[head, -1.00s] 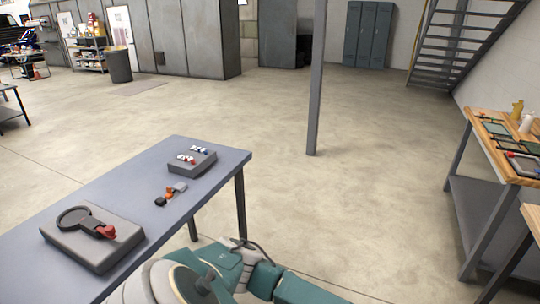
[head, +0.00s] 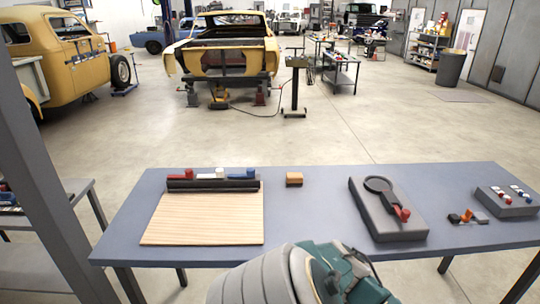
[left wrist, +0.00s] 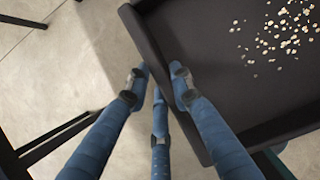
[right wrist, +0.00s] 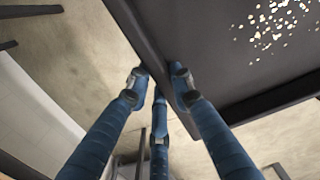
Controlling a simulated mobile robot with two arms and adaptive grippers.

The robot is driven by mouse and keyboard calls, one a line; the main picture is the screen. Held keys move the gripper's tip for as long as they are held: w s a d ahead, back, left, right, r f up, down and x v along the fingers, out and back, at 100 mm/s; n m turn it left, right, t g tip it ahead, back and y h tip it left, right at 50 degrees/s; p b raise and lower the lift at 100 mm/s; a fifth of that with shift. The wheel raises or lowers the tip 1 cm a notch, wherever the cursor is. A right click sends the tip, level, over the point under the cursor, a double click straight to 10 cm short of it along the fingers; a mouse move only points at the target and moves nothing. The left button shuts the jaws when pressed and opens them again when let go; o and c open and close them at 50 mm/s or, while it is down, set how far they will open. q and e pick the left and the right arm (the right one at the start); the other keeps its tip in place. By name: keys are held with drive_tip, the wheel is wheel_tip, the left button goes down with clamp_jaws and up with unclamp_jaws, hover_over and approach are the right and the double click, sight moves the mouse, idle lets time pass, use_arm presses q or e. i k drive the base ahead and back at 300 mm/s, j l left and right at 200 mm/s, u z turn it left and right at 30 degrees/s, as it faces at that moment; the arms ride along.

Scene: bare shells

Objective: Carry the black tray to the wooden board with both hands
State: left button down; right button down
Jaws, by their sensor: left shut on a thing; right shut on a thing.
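The black tray (left wrist: 200,45) shows in the left wrist view, with small pale bits scattered inside it. My left gripper (left wrist: 159,82) is shut on its side wall, one finger outside and one inside. The right wrist view shows the black tray (right wrist: 195,45) too, and my right gripper (right wrist: 160,82) is shut on another part of its wall. Bare floor shows beneath the tray in both wrist views. The wooden board (head: 203,222) lies on the left part of the blue-grey table in the head view. The tray and both grippers are out of the head view.
On the table (head: 325,220), a dark holder (head: 213,186) with red, white and blue pieces lies along the board's far edge. A small wooden block (head: 294,180), a grey block (head: 385,222) and a grey box (head: 507,202) stand farther right. A post (head: 45,190) rises at left.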

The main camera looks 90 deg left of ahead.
sight(208, 214)
drive_tip(key=k+u, duration=0.1)
drive_tip(key=u, duration=0.4)
drive_tip(key=k+u, duration=0.15)
drive_tip(key=u, duration=0.3)
drive_tip(key=k+u, duration=0.1)
drive_tip(key=u, duration=0.4)
drive_tip(key=k+j+u, duration=0.1)
drive_tip(key=u, duration=0.4)
drive_tip(key=k+j+u, duration=0.1)
drive_tip(key=u, duration=0.35)
